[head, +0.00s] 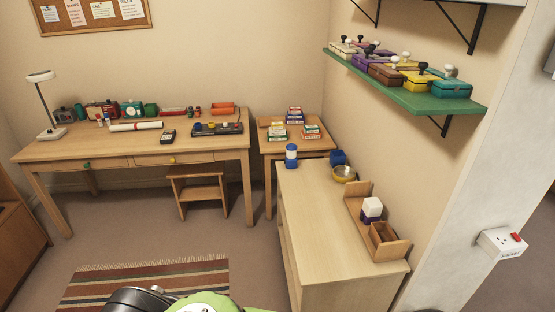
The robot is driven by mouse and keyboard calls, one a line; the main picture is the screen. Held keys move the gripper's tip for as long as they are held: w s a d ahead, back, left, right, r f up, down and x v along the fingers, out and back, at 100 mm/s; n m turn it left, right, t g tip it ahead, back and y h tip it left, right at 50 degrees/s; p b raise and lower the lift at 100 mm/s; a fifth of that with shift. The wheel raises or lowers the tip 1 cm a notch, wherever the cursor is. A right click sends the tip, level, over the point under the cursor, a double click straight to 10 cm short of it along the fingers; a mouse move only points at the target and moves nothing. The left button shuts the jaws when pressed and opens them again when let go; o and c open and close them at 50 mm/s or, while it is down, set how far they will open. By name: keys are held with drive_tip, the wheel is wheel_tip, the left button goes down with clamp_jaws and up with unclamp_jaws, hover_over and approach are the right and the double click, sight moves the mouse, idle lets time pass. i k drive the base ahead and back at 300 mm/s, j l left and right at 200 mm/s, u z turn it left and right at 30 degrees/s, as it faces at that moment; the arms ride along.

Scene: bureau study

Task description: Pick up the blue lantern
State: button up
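A small upright cylinder with a blue top, a pale middle band and a blue base, which looks like the blue lantern (291,156), stands at the far left corner of the light wood cabinet (325,221). Nothing hides it. My gripper is not in view. Only a green and black part, which looks like my own arm, shows at the bottom edge, well short of the lantern.
Right of the lantern are a blue object (338,157) and a yellow-rimmed bowl (344,174). A wooden rack (391,246) holds a white and purple block (371,208). A green shelf (405,91) with several boxes overhangs the right. The cabinet's front left top is clear.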

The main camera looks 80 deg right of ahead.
sight(290, 158)
drive_tip(key=i+l+z, duration=0.1)
drive_tip(key=i+z, duration=0.6)
drive_tip(key=z, duration=0.2)
drive_tip(key=i+j+z, duration=0.1)
drive_tip(key=i+z, duration=0.3)
drive_tip(key=i+l+z, duration=0.35)
drive_tip(key=z, duration=0.15)
drive_tip(key=i+l+z, duration=0.1)
drive_tip(key=i+z, duration=0.35)
drive_tip(key=i, duration=0.15)
drive_tip(key=i+z, duration=0.5)
drive_tip(key=i+j+z, duration=0.25)
drive_tip(key=i+z, duration=0.2)
drive_tip(key=i+l+z, duration=0.15)
drive_tip(key=i, duration=0.3)
drive_tip(key=i+z, duration=0.1)
drive_tip(key=i, duration=0.3)
drive_tip(key=l, duration=0.1)
